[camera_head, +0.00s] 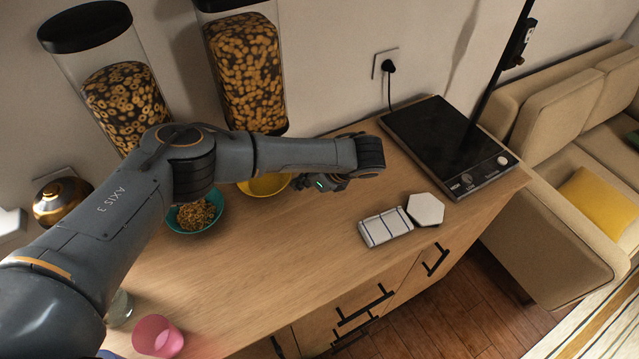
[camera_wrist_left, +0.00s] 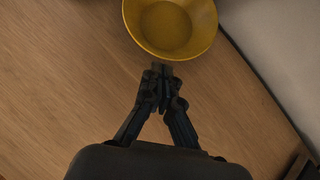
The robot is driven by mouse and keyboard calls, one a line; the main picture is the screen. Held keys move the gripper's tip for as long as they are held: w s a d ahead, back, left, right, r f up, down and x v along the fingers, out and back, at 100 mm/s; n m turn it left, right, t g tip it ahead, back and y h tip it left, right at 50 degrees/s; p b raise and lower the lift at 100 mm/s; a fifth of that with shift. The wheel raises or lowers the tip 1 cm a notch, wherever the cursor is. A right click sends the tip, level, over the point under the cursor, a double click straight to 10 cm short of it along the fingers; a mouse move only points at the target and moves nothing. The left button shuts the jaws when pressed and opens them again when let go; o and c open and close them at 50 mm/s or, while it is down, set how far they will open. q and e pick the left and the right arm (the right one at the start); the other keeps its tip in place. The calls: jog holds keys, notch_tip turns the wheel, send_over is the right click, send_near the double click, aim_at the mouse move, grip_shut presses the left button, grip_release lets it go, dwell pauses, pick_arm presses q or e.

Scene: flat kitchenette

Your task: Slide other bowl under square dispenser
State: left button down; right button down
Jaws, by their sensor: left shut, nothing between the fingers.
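A yellow bowl (camera_head: 262,188) stands on the counter below the square dispenser (camera_head: 246,70), partly hidden by my left arm. It shows whole but for its top edge in the left wrist view (camera_wrist_left: 172,24) and looks empty. My left gripper (camera_head: 308,182) is shut and empty beside the bowl's right side; in the left wrist view its fingertips (camera_wrist_left: 161,70) are at or very near the bowl's rim, and I cannot tell if they touch. A teal bowl (camera_head: 196,214) with cereal stands below the round dispenser (camera_head: 123,95). My right gripper is not in view.
A pink cup (camera_head: 157,336) and a glass (camera_head: 119,308) stand at the front left. The middle counter is clear.

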aim_at(284, 184)
pick_arm(q)
jog(key=a, duration=0.1)
jog(key=w+a, duration=0.1)
jog(key=a, duration=0.1)
jog(key=shift+w+r+p, duration=0.1)
jog(key=shift+w+p, duration=0.05)
jog(key=shift+p, duration=0.2)
jog(key=shift+f+p, duration=0.2)
jog(key=shift+p, duration=0.15)
jog(key=shift+d+f, duration=0.1)
jog(key=shift+f, duration=0.55)
jog(key=shift+s+d, duration=0.35)
jog(key=shift+d, duration=0.35)
